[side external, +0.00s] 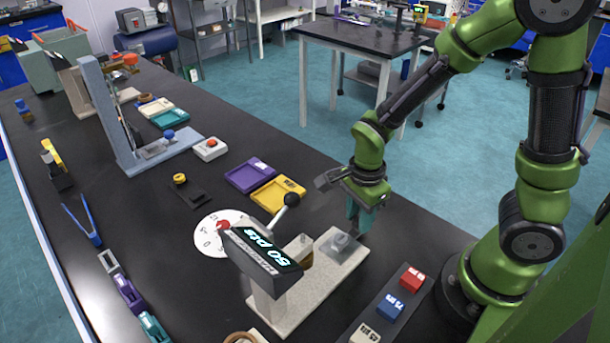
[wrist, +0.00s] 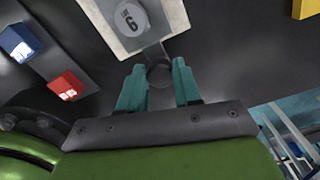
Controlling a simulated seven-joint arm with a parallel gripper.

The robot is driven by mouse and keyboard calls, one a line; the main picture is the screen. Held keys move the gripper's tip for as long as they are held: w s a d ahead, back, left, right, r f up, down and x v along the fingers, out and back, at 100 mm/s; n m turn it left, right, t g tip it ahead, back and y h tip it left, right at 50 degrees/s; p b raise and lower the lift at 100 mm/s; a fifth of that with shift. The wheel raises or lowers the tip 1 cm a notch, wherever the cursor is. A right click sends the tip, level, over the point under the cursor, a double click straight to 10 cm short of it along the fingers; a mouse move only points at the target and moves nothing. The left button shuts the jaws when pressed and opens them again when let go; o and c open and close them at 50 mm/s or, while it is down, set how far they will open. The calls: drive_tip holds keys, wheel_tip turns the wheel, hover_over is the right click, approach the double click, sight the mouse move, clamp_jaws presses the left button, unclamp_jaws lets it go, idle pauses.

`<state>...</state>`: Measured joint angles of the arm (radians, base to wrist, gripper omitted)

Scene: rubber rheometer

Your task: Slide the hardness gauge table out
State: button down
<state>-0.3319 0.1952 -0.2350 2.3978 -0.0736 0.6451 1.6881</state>
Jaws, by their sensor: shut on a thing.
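The hardness gauge (side external: 268,300) is a beige instrument with a tilted display reading "50 pts" and a black-ball lever. Its grey table (side external: 338,246) sits at the right end of the beige base. In the wrist view the table (wrist: 168,38) carries a grey disc (wrist: 131,19) with a printed label. A short rod runs from the table to a round dark knob (wrist: 159,74). My gripper (side external: 360,214) is at the base's right end, with teal fingers pointing down. In the wrist view my gripper (wrist: 158,82) is shut on the knob, one finger on each side.
A dark strip with red (side external: 412,279), blue (side external: 389,307) and white blocks lies right of the gauge. A yellow tray (side external: 278,193) and a purple tray (side external: 247,175) lie behind it. A white round dial (side external: 212,240) lies to the left. The bench's right edge is close.

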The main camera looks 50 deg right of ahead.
drive_tip(key=shift+d, duration=0.3)
drive_tip(key=c, duration=0.8)
unclamp_jaws()
drive_tip(key=shift+a, duration=0.1)
drive_tip(key=shift+r, duration=0.1)
wheel_tip(320, 180, up, 17)
drive_tip(key=shift+f, duration=0.1)
drive_tip(key=s+r+n+t, duration=0.1)
drive_tip(key=n+t, duration=0.1)
drive_tip(key=n, duration=0.3)
drive_tip(key=s+r+n+t+y, duration=0.1)
drive_tip(key=n+t, duration=0.1)
drive_tip(key=n, duration=0.4)
drive_tip(key=s+r+n+t+y, duration=0.1)
drive_tip(key=r+n+t, duration=0.1)
drive_tip(key=n, duration=0.4)
drive_tip(key=shift+s+a+t, duration=0.25)
drive_tip(key=shift+a+t, duration=0.1)
drive_tip(key=shift+t, duration=0.25)
